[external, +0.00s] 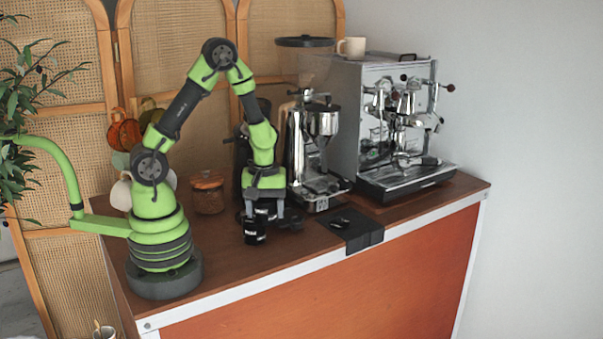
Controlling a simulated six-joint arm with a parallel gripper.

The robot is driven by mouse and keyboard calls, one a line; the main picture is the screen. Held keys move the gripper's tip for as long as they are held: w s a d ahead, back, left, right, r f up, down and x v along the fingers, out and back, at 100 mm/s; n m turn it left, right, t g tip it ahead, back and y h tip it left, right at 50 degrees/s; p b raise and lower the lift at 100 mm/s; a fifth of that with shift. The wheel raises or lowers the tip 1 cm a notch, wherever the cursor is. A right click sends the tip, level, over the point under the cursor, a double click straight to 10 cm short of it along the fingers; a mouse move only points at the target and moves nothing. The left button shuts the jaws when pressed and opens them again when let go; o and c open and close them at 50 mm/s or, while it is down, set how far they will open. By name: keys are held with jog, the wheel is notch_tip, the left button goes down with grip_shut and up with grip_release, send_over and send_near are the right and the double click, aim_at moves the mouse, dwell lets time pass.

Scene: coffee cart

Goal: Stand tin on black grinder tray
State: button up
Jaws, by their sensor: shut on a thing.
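My gripper (264,207) points down near the middle of the cart top, shut on a small dark tin (255,233) with a pale label. The tin looks upright, at or just above counter level; I cannot tell whether it touches anything below. A black grinder (241,165) stands behind my arm and is largely hidden by it. Its black tray (293,218) shows low beside the gripper, to the right of the tin. The gripper and tin hide part of the tray, so I cannot tell whether the tin is over it or in front of it.
A chrome grinder (323,125) and an espresso machine (395,130) with a cup (351,47) on top stand to the right. A black mat (356,229) hangs over the front edge. A lidded jar (207,192) stands at left. The front left counter is clear.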

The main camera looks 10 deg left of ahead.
jog(key=w+d+r+n, duration=0.1)
jog(key=w+d+n, duration=0.1)
jog(key=w+n, duration=0.35)
jog(key=n, duration=0.4)
send_near(285, 218)
notch_tip(285, 218, down, 6)
jog(key=shift+f, duration=0.25)
jog(key=shift+f, duration=0.15)
jog(key=o, duration=1)
